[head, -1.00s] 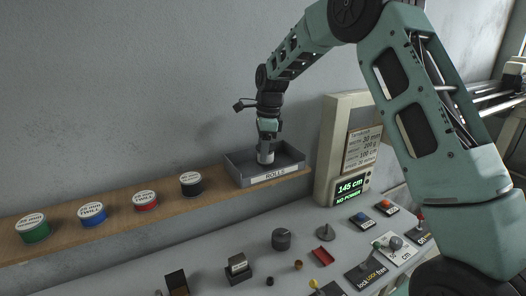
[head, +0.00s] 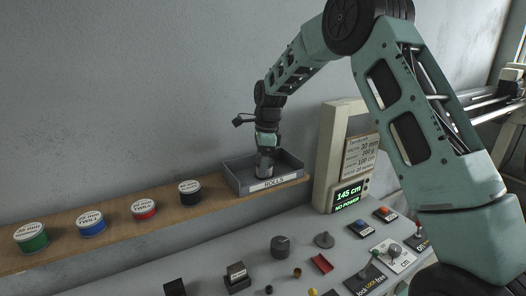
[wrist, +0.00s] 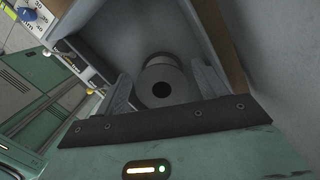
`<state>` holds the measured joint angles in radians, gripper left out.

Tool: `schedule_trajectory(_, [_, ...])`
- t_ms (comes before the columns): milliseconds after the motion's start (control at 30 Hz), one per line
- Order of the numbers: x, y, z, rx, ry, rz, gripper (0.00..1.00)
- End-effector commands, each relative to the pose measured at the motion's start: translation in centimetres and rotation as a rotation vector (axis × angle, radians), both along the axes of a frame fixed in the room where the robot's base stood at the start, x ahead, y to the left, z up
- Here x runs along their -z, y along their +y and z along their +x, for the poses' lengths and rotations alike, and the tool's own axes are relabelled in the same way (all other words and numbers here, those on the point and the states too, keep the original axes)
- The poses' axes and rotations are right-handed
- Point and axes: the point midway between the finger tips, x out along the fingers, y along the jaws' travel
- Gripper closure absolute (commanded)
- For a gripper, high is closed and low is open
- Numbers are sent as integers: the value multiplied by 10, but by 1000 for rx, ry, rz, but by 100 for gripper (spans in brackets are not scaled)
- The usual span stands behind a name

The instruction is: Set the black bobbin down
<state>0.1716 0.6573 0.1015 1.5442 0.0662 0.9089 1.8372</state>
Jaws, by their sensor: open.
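In the wrist view a round bobbin (wrist: 165,72) with a grey face and a dark centre hole sits in the tray, between my fingers. Its face looks grey rather than black here. My gripper (head: 265,174) points down into the grey tray labelled ROLLS (head: 291,178), at the right end of the wooden shelf. In the wrist view my gripper (wrist: 165,80) is open, with a finger on each side of the bobbin. In the head view the tray's front wall and my gripper hide most of the bobbin. A black reel (head: 190,197) with a white label stands on the shelf, left of the tray.
Red (head: 144,213), blue (head: 92,229) and green (head: 32,242) reels stand farther left on the wooden shelf (head: 165,220). A beige panel (head: 330,160) with a display reading 145 cm and NO POWER stands right of the tray. Knobs and small parts lie on the bench below.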

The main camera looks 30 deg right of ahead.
Motion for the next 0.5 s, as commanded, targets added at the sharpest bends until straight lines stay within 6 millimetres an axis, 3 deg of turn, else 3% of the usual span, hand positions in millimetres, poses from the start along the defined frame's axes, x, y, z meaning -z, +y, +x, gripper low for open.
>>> schedule_trajectory(500, [-94,-11,-3,0,-4,0,29])
